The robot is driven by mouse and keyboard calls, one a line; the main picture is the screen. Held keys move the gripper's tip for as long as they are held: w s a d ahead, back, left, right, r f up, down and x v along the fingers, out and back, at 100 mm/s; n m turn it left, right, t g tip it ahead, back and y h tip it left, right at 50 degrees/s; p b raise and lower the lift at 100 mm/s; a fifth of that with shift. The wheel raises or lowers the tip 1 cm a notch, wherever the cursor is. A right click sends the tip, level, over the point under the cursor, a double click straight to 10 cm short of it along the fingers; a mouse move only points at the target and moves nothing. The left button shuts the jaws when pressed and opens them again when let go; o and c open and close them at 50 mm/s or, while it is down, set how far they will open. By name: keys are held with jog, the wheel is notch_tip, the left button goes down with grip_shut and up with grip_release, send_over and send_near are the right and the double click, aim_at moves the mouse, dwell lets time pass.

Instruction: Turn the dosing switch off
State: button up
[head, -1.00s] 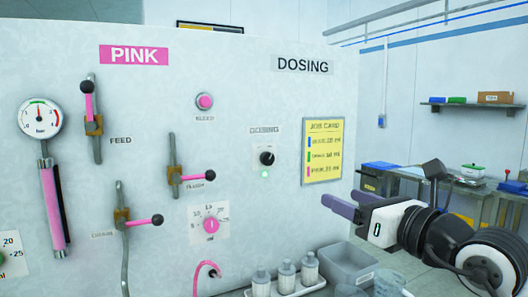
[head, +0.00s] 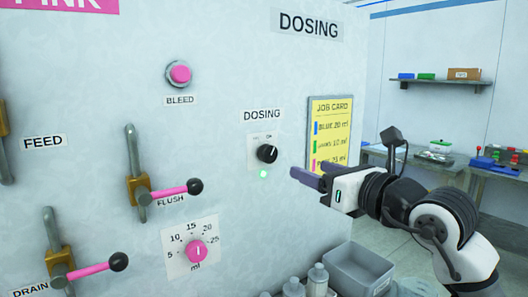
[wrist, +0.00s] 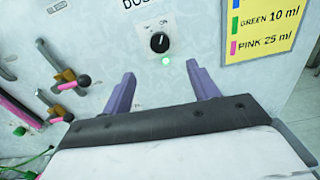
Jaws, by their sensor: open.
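The dosing switch (head: 267,153) is a black rotary knob on a small white plate under the DOSING label (head: 262,115). Its white mark points up and to the right, toward the ON print. A green lamp (head: 263,174) glows just below it. In the wrist view the knob (wrist: 159,42) and the lit lamp (wrist: 165,61) lie ahead, between and beyond the fingers. My gripper (head: 308,175) is to the right of the knob, apart from it. Its two purple fingers (wrist: 162,88) are spread, with nothing between them.
A yellow job card (head: 331,130) hangs right of the switch. The flush lever (head: 175,193), bleed button (head: 180,74) and pink ml dial (head: 197,251) are to the left. A grey bin (head: 362,268) and bottles (head: 317,280) stand below. The panel around the switch is clear.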

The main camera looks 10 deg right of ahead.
aim_at(271, 155)
jog(key=p+x, duration=0.5)
jog(key=x, duration=0.8)
jog(key=shift+w+r+p, duration=0.1)
jog(key=shift+w+p, duration=0.05)
jog(key=shift+p, duration=0.2)
jog(key=shift+c, duration=0.2)
jog(key=c, duration=0.9)
jog(key=shift+c, duration=0.2)
